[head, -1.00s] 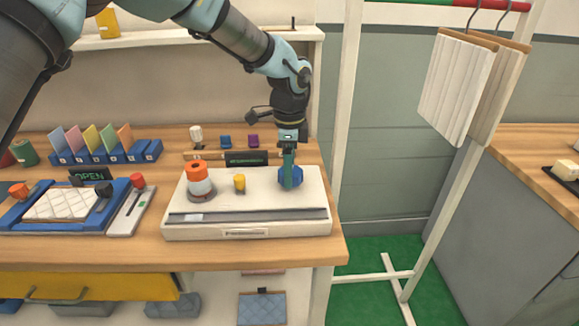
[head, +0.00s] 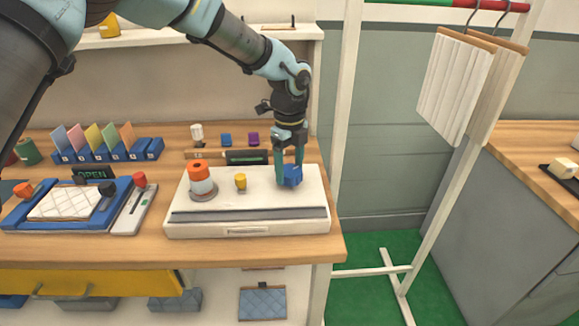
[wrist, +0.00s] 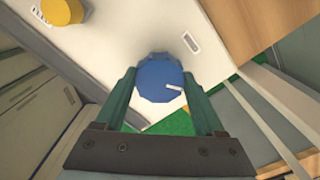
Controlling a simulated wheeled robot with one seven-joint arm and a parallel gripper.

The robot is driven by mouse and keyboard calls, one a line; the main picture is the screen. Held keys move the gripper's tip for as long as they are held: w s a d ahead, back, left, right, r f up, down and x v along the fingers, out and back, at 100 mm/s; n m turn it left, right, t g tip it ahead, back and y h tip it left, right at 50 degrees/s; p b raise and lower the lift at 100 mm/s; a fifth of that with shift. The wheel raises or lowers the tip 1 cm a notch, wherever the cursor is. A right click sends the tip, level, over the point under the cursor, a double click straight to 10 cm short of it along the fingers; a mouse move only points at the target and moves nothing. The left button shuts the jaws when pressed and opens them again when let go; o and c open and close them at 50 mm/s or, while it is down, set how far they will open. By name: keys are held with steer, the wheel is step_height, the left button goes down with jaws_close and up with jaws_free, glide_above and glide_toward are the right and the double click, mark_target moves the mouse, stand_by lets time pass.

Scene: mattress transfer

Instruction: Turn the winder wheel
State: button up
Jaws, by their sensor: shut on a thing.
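The blue winder wheel (head: 291,178) stands at the right end of the white winder base (head: 247,230) on the wooden table. My gripper (head: 288,170) points down over it, with one green finger at each side of the wheel. In the wrist view the wheel (wrist: 160,78) lies between the two green fingertips of my gripper (wrist: 162,90), which are shut on it. A small white mark on the wheel points to the right in that view. The wheel's far side is hidden in the head view.
On the same base stand an orange and white spool (head: 200,182) and a yellow knob (head: 240,182). A blue-framed tray (head: 125,188) lies to the left. A white rack post (head: 345,100) rises just right of the table.

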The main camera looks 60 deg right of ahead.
mark_target(289, 170)
stand_by(0.4)
steer(key=o, duration=1.4)
steer(key=shift+c, duration=0.2)
step_height(289, 170, up, 11)
steer(key=b, duration=0.3)
steer(key=shift+w+f, duration=0.1)
